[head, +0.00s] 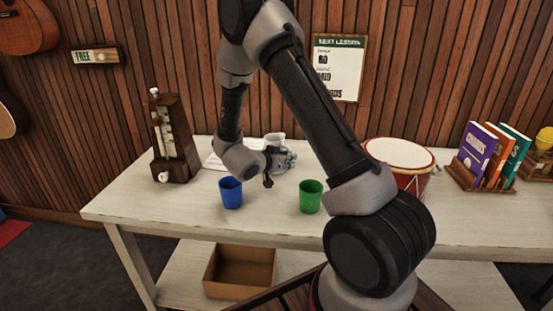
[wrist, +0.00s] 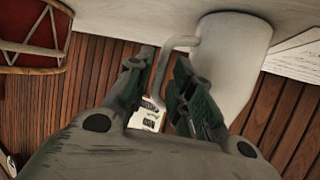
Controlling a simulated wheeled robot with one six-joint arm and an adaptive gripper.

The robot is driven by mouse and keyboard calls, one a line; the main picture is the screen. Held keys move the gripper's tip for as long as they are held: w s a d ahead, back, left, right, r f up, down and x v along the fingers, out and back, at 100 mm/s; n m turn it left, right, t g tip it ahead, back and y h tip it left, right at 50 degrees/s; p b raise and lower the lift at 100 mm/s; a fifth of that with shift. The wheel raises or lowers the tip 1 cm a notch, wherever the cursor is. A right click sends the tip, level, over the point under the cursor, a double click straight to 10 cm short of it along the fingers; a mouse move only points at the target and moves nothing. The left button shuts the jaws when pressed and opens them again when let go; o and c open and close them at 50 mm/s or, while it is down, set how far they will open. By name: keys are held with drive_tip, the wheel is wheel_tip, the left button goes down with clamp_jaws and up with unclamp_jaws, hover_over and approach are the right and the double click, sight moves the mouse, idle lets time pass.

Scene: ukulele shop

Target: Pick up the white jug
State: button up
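The white jug (head: 274,138) stands on the table, partly hidden behind my gripper (head: 284,161) in the head view. In the wrist view the jug (wrist: 235,62) fills the upper right, with its handle reaching left. My gripper's fingers (wrist: 162,68) are apart, and the handle (wrist: 178,43) shows in the gap between them. I see space beside the handle, so the fingers do not look closed on it.
A blue cup (head: 231,192) and a green cup (head: 310,196) stand in front. A metronome (head: 173,138) is at left; a drum (head: 399,162) and books (head: 491,153) are at right. Paper (head: 218,160) lies near the jug. A cardboard box (head: 240,271) sits on the lower shelf.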

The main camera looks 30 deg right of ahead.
drive_tip(key=x, duration=0.2)
drive_tip(key=shift+w+d+f, duration=0.15)
drive_tip(key=shift+w+d, duration=0.1)
clamp_jaws()
